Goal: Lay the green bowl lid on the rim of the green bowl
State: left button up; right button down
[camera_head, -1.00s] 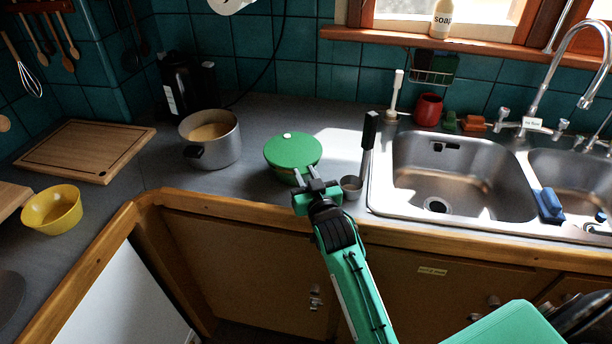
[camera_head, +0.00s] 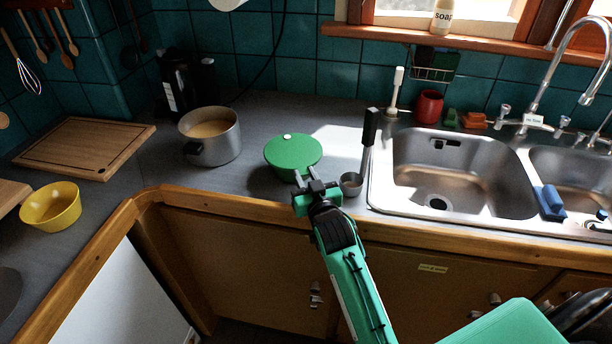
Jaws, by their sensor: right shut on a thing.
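The green bowl lid (camera_head: 295,150), a round disc with a small pale knob, is over the green bowl (camera_head: 277,172) on the counter, left of the sink. The lid hides the bowl's opening and most of its rim, so I cannot tell whether it rests evenly on the rim. My right gripper (camera_head: 305,177) reaches in from the front and is shut on the near edge of the lid. Its fingertips are partly hidden against the green edge. My left gripper is not in view.
A ladle (camera_head: 352,184) with a black handle stands close to the right of the gripper, beside the sink (camera_head: 380,190). A steel pot (camera_head: 224,148) stands to the left. A yellow bowl (camera_head: 52,207) and cutting board (camera_head: 85,147) are farther left.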

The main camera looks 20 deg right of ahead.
jog(key=shift+f, duration=0.35)
dwell(0.5)
jog(key=c, duration=1.1)
grip_release()
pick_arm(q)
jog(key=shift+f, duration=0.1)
